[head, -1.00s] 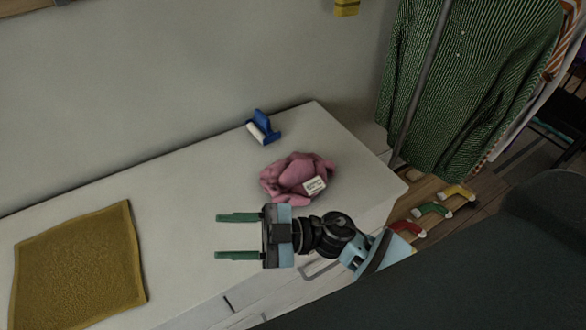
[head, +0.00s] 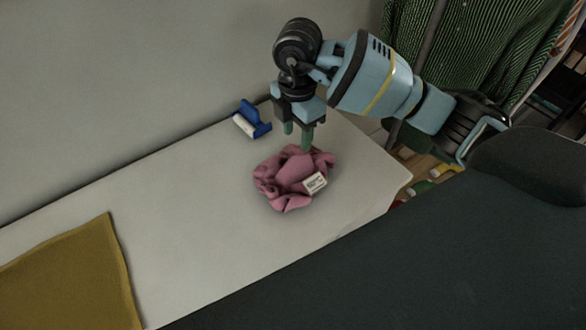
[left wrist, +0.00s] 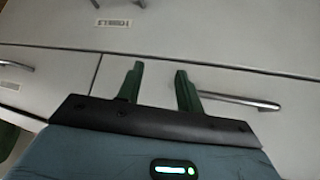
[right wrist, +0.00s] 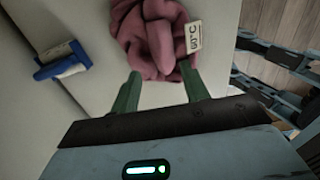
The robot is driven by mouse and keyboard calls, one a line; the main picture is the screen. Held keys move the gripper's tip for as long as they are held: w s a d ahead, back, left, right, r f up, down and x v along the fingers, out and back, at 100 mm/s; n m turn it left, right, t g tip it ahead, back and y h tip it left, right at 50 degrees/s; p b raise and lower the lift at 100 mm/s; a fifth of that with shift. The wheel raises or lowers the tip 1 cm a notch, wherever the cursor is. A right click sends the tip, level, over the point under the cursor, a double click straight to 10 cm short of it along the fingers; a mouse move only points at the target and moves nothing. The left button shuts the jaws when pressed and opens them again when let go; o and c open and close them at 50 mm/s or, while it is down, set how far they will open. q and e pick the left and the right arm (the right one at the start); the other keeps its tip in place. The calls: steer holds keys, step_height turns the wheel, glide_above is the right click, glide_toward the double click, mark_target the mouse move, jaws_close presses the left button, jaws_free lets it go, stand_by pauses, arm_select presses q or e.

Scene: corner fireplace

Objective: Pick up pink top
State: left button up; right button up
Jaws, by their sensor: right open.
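The pink top (head: 285,180) lies crumpled on the white cabinet top, with a white tag facing up. My right gripper (head: 298,140) points down just behind it in the head view, fingertips close to its far edge. In the right wrist view the pink top (right wrist: 152,38) lies just ahead of the open green fingers of the right gripper (right wrist: 160,85); I cannot tell whether they touch it. Nothing is held between them. My left gripper (left wrist: 158,80) shows only in the left wrist view, open and empty, in front of white drawer fronts.
A mustard cloth (head: 75,280) covers the left of the white cabinet top (head: 190,210). Green striped clothing (head: 480,60) hangs at the right.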

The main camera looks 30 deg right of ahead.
mark_target(298, 156)
steer(key=shift+f, duration=3.95)
steer(key=shift+c, duration=0.2)
jaws_close()
